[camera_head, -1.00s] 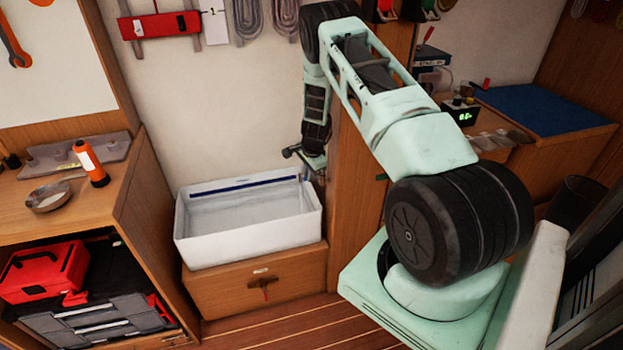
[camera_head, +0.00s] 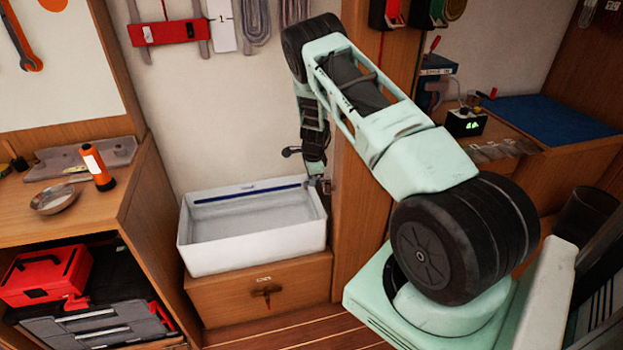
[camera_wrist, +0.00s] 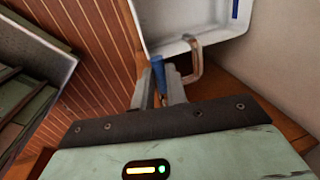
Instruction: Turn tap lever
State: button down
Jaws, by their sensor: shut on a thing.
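In the wrist view a blue tap lever (camera_wrist: 158,70) stands between the two fingers of my gripper (camera_wrist: 160,88), which are shut on it. The metal tap spout (camera_wrist: 194,62) curves just right of the lever and reaches over the edge of the white basin (camera_wrist: 148,22). In the head view my gripper (camera_head: 321,184) is small and partly hidden by my wrist, at the right end of the basin (camera_head: 255,256). The lever cannot be made out there.
A wooden drawer front (camera_head: 225,299) is below the basin. A wooden workbench (camera_head: 125,195) with an orange torch (camera_head: 97,166) and a metal bowl (camera_head: 53,198) stands at the left. A wooden panel (camera_head: 352,215) rises close to the right of my gripper.

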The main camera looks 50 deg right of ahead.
jog(key=c, duration=1.4)
grip_release()
jog(key=shift+r, duration=0.1)
notch_tip(320, 180, up, 17)
jog(key=s+a+b, duration=0.1)
jog(key=s+b, duration=0.1)
jog(key=s, duration=0.1)
jog(key=shift+a, duration=0.4)
jog(key=shift+w, duration=0.1)
